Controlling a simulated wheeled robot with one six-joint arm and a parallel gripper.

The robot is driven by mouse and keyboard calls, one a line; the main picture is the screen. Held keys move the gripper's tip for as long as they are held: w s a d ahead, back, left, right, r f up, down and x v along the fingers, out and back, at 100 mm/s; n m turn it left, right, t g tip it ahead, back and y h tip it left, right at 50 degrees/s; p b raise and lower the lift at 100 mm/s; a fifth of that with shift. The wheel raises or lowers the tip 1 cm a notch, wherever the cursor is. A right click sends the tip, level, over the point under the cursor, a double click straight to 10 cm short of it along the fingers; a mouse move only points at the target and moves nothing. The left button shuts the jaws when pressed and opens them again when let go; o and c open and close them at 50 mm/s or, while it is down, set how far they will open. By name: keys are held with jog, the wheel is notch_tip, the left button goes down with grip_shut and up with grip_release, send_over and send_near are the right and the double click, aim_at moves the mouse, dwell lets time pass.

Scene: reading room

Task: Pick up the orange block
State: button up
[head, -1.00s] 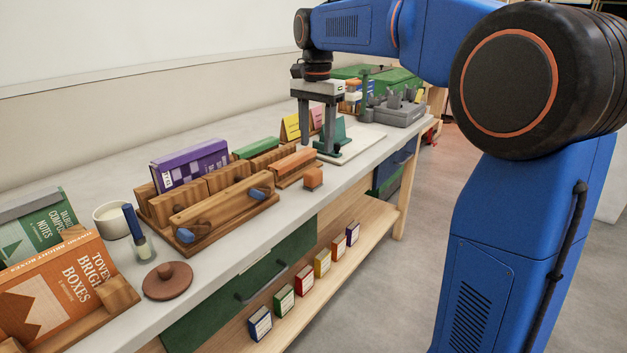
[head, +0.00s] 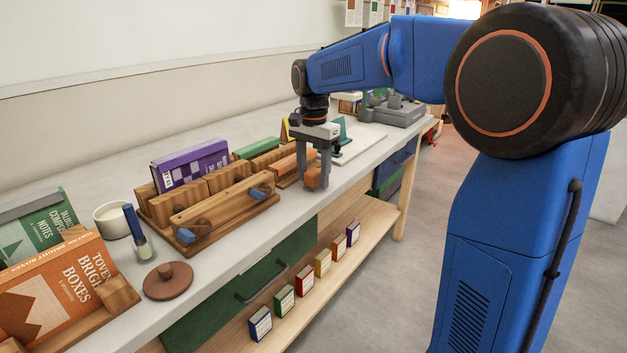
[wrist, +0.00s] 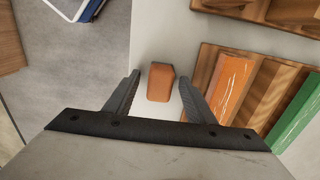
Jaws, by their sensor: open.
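The orange block (wrist: 160,83) lies on the pale bench top in the wrist view, between and slightly beyond my two open fingers. It also shows in the head view (head: 312,178), partly hidden behind my fingers. My gripper (wrist: 160,98) is open and empty, pointing down, with a finger on either side of the block. In the head view my gripper (head: 316,184) is low over the bench's front edge at the block. I cannot tell whether a finger touches it.
A wooden rack holding an orange book (wrist: 232,85) and a green book (wrist: 300,125) stands close to the right of the block in the wrist view. A larger rack with a purple box (head: 190,163) is left in the head view. The bench edge is near.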

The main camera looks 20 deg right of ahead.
aim_at(314, 171)
jog(key=c, duration=1.2)
jog(key=shift+o, duration=0.2)
notch_tip(314, 171, up, 10)
